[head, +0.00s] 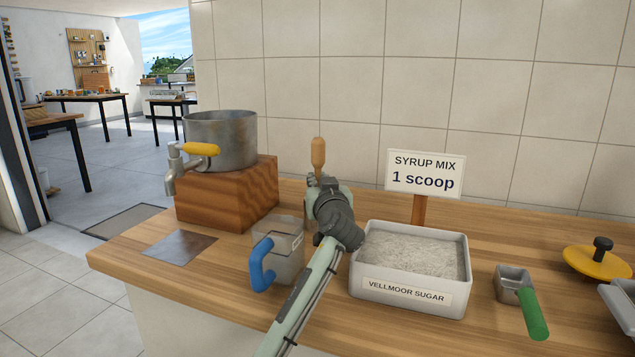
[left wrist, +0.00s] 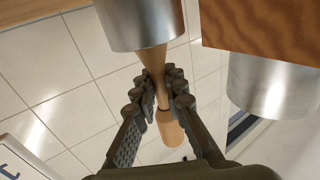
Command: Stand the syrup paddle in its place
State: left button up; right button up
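The syrup paddle's wooden handle (head: 318,155) stands upright above my left gripper (head: 325,190), behind the measuring jug and sugar tub. In the left wrist view, which looks upside down, the fingers of my left gripper (left wrist: 165,78) are closed on both sides of the paddle's (left wrist: 170,130) shaft. The paddle's lower end is hidden by a metal cylinder (left wrist: 140,22); I cannot tell whether it is inside or behind it. My right gripper is in neither view.
A metal pot (head: 222,140) with a yellow-handled tap stands on a wooden block (head: 228,195). A blue-handled jug (head: 288,262), a sugar tub (head: 410,290), a sign (head: 425,173), a green-handled scoop (head: 515,285) and a yellow lid (head: 597,262) are on the counter.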

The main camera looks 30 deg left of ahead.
aim_at(318, 138)
pick_arm(q)
grip_shut()
jog(key=shift+r+p, duration=0.35)
jog(key=shift+r, duration=0.3)
jog(key=shift+r+p, duration=0.9)
jog(key=shift+r, duration=3.6)
jog(key=shift+r, duration=1.8)
jog(key=shift+w+r, duration=0.1)
